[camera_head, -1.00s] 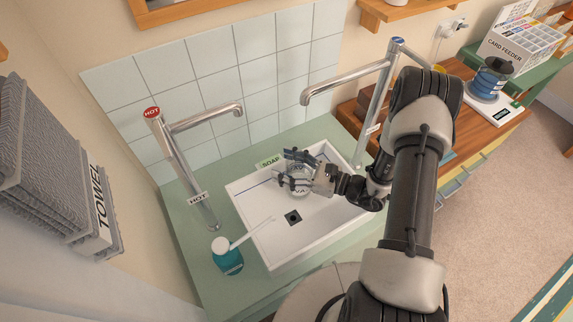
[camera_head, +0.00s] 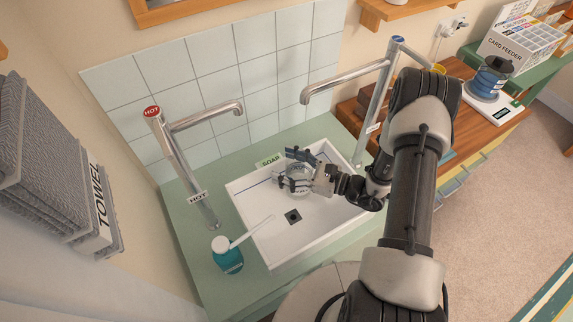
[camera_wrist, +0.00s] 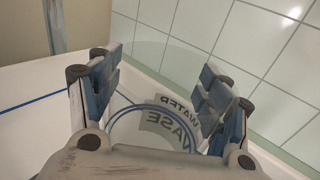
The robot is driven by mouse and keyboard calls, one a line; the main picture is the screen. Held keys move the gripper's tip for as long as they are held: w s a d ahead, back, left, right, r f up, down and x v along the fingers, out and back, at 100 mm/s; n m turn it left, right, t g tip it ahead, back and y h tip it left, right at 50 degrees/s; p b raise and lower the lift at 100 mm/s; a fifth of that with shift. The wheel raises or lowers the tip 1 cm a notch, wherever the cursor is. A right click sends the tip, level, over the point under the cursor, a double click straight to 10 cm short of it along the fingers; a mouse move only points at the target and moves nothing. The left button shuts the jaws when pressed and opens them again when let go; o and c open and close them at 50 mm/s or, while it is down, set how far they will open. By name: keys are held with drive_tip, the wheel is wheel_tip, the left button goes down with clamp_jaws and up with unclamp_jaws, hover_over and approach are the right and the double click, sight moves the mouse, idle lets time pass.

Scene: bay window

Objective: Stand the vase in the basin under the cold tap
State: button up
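The clear glass vase (camera_head: 299,180) stands in the white basin (camera_head: 325,222), towards its back. In the wrist view the vase (camera_wrist: 160,125) shows a "WATER VASE" label and blue rings. My gripper (camera_head: 284,168) is around the vase, its fingers spread on either side; in the wrist view my gripper (camera_wrist: 160,85) looks open. Finger contact with the glass is hard to judge. The blue-topped cold tap (camera_head: 378,95) rises at the basin's back right, its spout ending above and behind the vase in the picture.
The red-topped hot tap (camera_head: 180,165) stands left of the basin. A teal soap bottle (camera_head: 228,258) with a long white nozzle stands at the front left, its nozzle reaching over the basin. A drain (camera_head: 293,217) lies in the basin floor. Tiles (camera_head: 210,70) back the counter.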

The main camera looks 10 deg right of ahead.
drive_tip(key=shift+o, duration=1.2)
drive_tip(key=v, duration=1.2)
